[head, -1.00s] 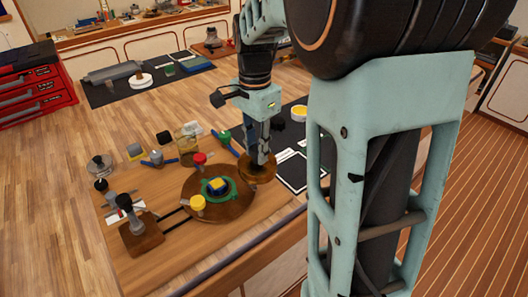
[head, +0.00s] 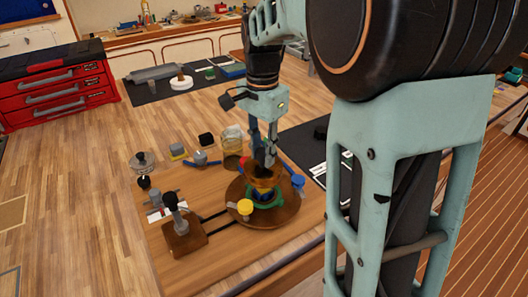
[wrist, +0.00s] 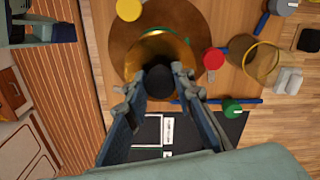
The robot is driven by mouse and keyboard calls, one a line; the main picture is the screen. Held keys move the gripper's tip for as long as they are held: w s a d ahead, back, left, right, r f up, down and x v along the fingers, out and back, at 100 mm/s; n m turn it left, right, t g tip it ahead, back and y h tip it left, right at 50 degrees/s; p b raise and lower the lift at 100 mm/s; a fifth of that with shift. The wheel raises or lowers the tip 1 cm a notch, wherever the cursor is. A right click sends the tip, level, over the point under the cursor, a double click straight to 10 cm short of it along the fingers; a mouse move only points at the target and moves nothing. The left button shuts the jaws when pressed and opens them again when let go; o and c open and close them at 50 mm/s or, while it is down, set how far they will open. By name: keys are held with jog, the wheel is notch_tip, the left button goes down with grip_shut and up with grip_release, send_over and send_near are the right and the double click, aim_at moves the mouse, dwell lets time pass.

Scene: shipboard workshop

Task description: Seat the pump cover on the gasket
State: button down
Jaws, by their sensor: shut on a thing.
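My gripper (head: 266,160) is shut on the black knob (wrist: 160,80) of the pump cover, an amber brass-coloured round piece (head: 263,179). The cover is above the middle of the brown round turntable (head: 237,190), over a green ring-shaped base (head: 280,203) with blue on it. In the wrist view the cover (wrist: 140,50) hides most of that base, and a sliver of green shows past its edge. The gasket itself I cannot make out under the cover. I cannot tell whether the cover touches what is below it.
A yellow knob (head: 245,207), a red knob (wrist: 213,59) and a blue knob (head: 298,180) stand around the turntable. A clear jar (head: 232,140) is behind it. A lever on a wooden block (head: 183,236) is at the left. The wooden table's front left is clear.

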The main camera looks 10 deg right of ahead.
aim_at(263, 165)
jog(key=shift+r, duration=0.1)
jog(key=shift+f+b, duration=1.85)
jog(key=shift+f, duration=1.15)
jog(key=shift+f, duration=0.9)
jog(key=c, duration=1.6)
grip_release()
jog(key=shift+r, duration=0.1)
notch_tip(263, 165, up, 12)
jog(key=shift+d, duration=0.1)
